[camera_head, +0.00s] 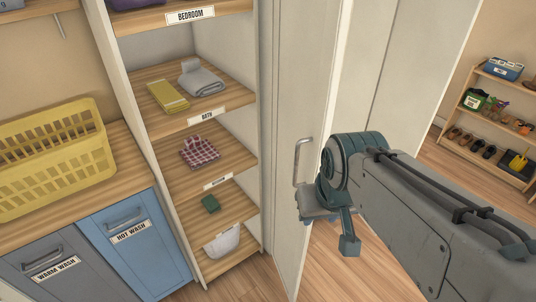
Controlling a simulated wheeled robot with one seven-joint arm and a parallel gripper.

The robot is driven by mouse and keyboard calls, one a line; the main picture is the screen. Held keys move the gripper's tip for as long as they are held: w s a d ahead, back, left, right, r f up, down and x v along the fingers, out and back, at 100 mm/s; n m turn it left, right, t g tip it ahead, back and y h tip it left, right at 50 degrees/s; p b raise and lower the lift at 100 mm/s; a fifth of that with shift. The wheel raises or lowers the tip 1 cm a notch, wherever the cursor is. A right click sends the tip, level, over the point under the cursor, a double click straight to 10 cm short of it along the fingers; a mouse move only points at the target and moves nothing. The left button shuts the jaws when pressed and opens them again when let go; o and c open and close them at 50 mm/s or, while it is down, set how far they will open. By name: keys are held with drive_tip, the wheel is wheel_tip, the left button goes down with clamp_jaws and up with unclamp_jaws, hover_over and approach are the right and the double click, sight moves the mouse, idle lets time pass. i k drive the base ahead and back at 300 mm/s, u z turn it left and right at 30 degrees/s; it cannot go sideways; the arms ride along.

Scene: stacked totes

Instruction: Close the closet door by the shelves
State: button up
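The closet door (303,90) is a tall off-white panel just right of the shelves (222,117). It stands open, angled out from the shelf unit, with its lower edge above the wooden floor. A vertical silver bar handle (297,162) is on the door. My gripper (328,233) is at the lower right of the handle, close to the door face. Its teal fingers point down and look apart, with nothing seen between them. I cannot tell whether it touches the door. My forearm hides part of the panels behind.
The shelves hold folded cloths and labels. A yellow basket (55,155) sits on the wooden counter at left, above grey (60,270) and blue (135,245) hampers. A shoe rack (490,120) stands at far right. Bare floor (335,275) shows below my gripper.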

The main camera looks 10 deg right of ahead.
sight(310, 36)
drive_tip(key=i, duration=0.45)
drive_tip(key=k, duration=0.55)
drive_tip(key=z, duration=1.15)
drive_tip(key=i, duration=0.5)
drive_tip(key=u, duration=1.55)
